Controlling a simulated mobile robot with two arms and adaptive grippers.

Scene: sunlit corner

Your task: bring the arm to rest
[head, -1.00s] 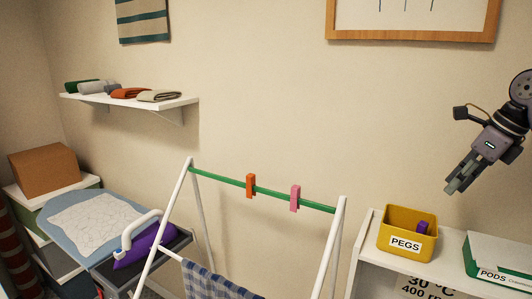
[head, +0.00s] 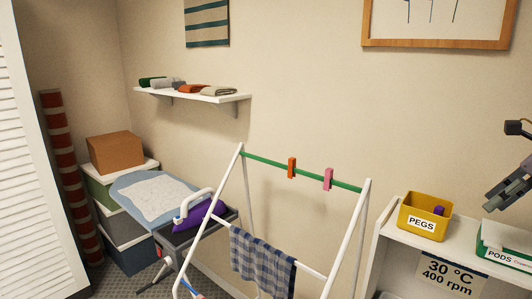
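My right gripper (head: 508,192) is at the right edge of the head view, partly cut off by the frame. It hangs in the air above the green and white PODS box (head: 506,255) and to the right of the yellow PEGS box (head: 425,216). Its fingers point down and left, and nothing shows between them. They look close together, but I cannot tell whether they are open or shut. My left gripper is not in view.
A white drying rack (head: 359,228) with orange (head: 292,167) and pink (head: 328,179) pegs on its green bar and a checked cloth (head: 262,264) stands mid-view. An ironing board (head: 127,187) with a purple iron (head: 200,215) stands left. A wall shelf (head: 236,98) holds folded cloths.

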